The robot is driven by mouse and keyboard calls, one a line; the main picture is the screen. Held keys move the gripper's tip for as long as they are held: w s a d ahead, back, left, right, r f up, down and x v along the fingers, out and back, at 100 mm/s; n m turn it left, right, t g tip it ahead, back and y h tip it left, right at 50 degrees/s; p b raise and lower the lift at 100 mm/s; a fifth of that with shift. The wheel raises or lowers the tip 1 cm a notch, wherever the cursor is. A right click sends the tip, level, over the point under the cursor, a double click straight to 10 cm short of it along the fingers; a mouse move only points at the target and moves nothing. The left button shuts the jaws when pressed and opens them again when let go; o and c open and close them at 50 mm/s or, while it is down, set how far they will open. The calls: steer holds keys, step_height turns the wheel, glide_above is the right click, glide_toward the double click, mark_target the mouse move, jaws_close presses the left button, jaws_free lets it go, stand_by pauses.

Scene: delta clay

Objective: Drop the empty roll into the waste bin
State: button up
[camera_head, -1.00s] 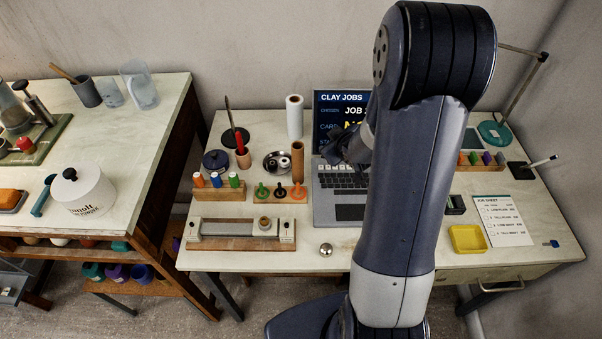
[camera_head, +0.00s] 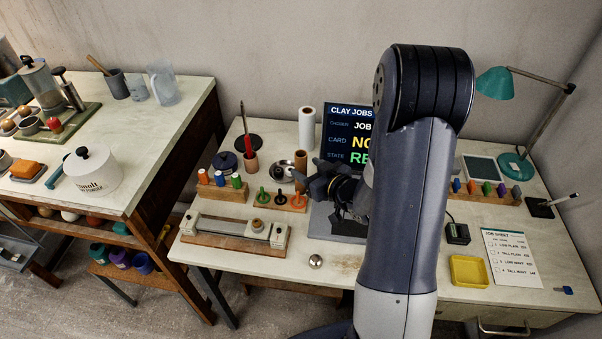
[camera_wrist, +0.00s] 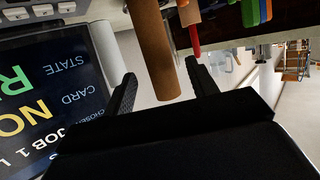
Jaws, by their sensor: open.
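The empty roll is a plain brown cardboard tube (camera_head: 301,164), upright on the desk left of the laptop. It also shows in the wrist view (camera_wrist: 153,48). My gripper (camera_head: 314,184) is open, close by the tube on its laptop side. In the wrist view my open fingers (camera_wrist: 160,74) point at the tube, which appears in line with the gap between them. I cannot tell whether it is inside the gap or just beyond the tips. I see no waste bin in these views.
A white roll (camera_head: 306,128) stands behind the tube. A small metal bowl (camera_head: 287,168), a row of coloured stampers (camera_head: 280,203) and a red-handled tool in a cup (camera_head: 250,160) crowd its left. The laptop (camera_head: 348,135) is on the right.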

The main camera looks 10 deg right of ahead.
steer(key=p+x, duration=0.1)
steer(key=x, duration=0.4)
steer(key=shift+w+a, duration=0.1)
steer(key=shift+w, duration=0.2)
steer(key=shift+c, duration=0.3)
steer(key=c, duration=1.1)
steer(key=shift+o, duration=0.2)
